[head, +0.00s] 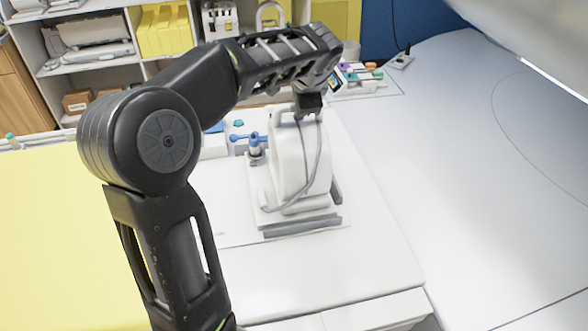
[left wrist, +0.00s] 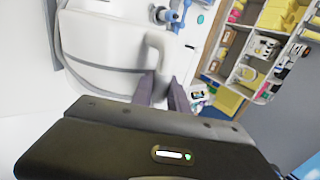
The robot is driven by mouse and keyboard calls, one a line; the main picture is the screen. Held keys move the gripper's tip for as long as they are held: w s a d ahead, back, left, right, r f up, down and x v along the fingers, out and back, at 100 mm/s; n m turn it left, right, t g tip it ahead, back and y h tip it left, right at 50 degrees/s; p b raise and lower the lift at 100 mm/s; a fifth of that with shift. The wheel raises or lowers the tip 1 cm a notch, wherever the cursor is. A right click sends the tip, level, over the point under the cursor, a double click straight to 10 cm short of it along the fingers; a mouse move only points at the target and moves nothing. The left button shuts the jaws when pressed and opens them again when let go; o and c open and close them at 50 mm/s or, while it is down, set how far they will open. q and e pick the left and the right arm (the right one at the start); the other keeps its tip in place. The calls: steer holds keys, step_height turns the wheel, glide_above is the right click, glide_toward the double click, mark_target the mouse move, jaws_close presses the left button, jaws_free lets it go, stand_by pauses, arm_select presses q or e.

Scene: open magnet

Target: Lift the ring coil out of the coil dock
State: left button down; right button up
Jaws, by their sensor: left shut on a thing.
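The ring coil (head: 290,165) is a white, upright, rounded body with a handle on top and a grey cable down its side. It stands over the coil dock (head: 303,226), a white base with dark grey bars at its front and right. I cannot tell whether there is a gap under it. My left gripper (head: 308,112) is above the coil, shut on its top handle. My right gripper is not in view.
A blue-topped item (head: 255,146) stands close left of the coil. White shelves (head: 90,55) with yellow folders and boxes are behind. A yellow surface (head: 45,220) lies left. The white table front (head: 350,270) is clear. A large white curved body (head: 540,30) overhangs upper right.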

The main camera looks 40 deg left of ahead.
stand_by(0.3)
arm_select(q)
steer(key=shift+r, duration=0.1)
steer(key=shift+w+r+p, duration=0.1)
steer(key=shift+r+p, duration=0.4)
steer(key=shift+r, duration=0.1)
step_height(320, 180, up, 2)
steer(key=shift+r+p, duration=0.1)
steer(key=shift+p, duration=0.8)
steer(key=shift+r+b, duration=0.35)
steer(key=shift+r, duration=3)
